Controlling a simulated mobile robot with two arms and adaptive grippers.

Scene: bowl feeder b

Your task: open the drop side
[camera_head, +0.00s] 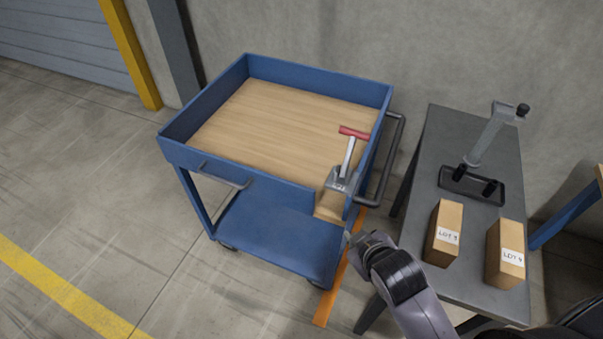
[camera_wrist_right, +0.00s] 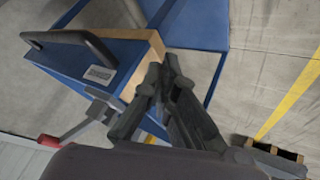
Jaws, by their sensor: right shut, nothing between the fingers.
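The blue cart (camera_head: 318,75) has a wooden deck and low blue walls. Its near side panel (camera_head: 270,187) carries a dark bar handle (camera_head: 225,175) and looks upright. A grey metal latch (camera_head: 340,181) sits at the panel's right end, with a lever ending in a red crossbar grip (camera_head: 354,132). The latch (camera_wrist_right: 100,106) and red grip (camera_wrist_right: 47,140) also show in the wrist view, left of the fingers. My right gripper (camera_head: 356,238) is shut and empty, just in front of the cart's near right corner and apart from the lever. My left gripper is not in view.
A grey push handle (camera_head: 388,165) sticks out from the cart's right end. The grey table (camera_head: 445,125) at the right holds two boxes (camera_head: 444,233) (camera_head: 505,254) and a black stand with a lever (camera_head: 473,184). The floor left of the cart is clear.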

